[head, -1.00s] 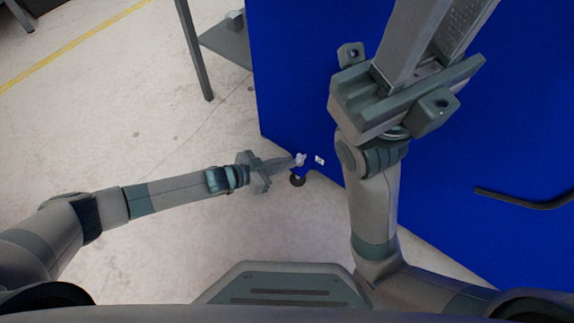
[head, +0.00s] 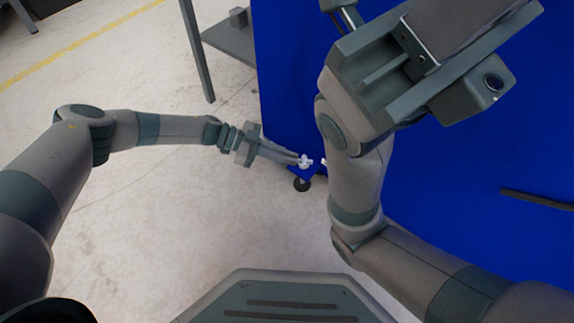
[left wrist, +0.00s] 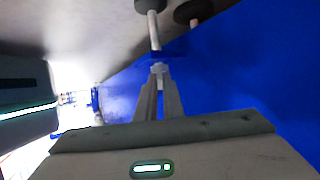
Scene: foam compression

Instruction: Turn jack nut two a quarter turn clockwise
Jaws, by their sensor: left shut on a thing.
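A small white jack nut (head: 305,161) sits at the near left corner of the blue surface, above a dark round foot (head: 302,185). I cannot read which number it carries. My left gripper (head: 301,159) reaches it from the left, and its narrow fingers are shut on it. In the left wrist view the fingers meet at the pale nut (left wrist: 159,68), with a light rod (left wrist: 154,30) running beyond it. My right gripper (head: 430,65) is large and close to the head camera, over the blue surface; its fingertips cannot be made out.
The blue surface (head: 450,160) fills the right side. A dark bar (head: 537,199) lies on it at the far right. A small white patch (head: 323,162) shows beside the nut, partly behind my right arm. A grey table (head: 228,45) stands at the back left. Open floor lies at left.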

